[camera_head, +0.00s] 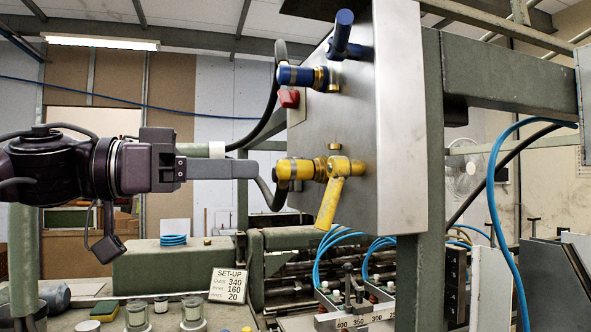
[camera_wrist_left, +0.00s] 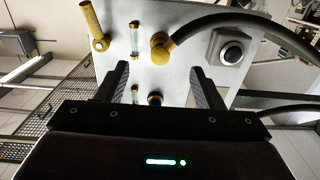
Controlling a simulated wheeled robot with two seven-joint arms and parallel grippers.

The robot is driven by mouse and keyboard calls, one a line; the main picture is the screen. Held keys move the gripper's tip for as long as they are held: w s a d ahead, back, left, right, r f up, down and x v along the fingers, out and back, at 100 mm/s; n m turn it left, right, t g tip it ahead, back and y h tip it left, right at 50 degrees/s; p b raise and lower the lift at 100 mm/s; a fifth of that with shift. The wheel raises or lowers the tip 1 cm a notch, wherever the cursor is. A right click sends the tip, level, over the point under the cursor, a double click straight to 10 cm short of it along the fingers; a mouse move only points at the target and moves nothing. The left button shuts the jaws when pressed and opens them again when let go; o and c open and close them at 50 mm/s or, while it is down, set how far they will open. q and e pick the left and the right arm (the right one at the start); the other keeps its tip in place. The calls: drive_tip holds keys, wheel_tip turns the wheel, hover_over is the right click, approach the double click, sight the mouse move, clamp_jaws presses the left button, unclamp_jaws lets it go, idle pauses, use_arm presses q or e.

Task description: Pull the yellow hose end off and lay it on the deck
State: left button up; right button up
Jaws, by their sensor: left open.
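The yellow hose end (camera_head: 290,169) sits on a brass fitting on the side of the steel panel (camera_head: 365,120), with its black hose hanging below. A yellow lever (camera_head: 333,197) is just right of it. My left gripper (camera_head: 252,168) is open and empty, left of the hose end at about its height, with a small gap. In the left wrist view the hose end (camera_wrist_left: 160,48) lies beyond the fingertips, between their lines, and its hose bends off to the right. My right gripper is not in view.
Above are a blue hose end (camera_head: 298,76), a blue lever (camera_head: 343,36) and a red knob (camera_head: 289,98). A green post (camera_head: 433,180) stands right of the panel. Below left, a flat surface (camera_head: 155,318) holds jars, a sponge (camera_head: 104,310) and a SET-UP card (camera_head: 228,285).

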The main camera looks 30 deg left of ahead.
sight(278, 170)
use_arm(q)
drive_tip(key=shift+p+x, duration=0.45)
drive_tip(key=shift+x, duration=0.75)
drive_tip(key=p+x, duration=0.1)
drive_tip(key=x, duration=0.3)
drive_tip(key=shift+r+p, duration=0.1)
drive_tip(key=shift+p, duration=0.25)
drive_tip(key=shift+w+d, duration=0.2)
drive_tip(key=shift+w, duration=0.1)
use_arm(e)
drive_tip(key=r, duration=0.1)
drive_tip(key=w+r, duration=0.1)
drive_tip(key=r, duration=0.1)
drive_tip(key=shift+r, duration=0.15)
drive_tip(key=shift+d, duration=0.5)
use_arm(q)
clamp_jaws()
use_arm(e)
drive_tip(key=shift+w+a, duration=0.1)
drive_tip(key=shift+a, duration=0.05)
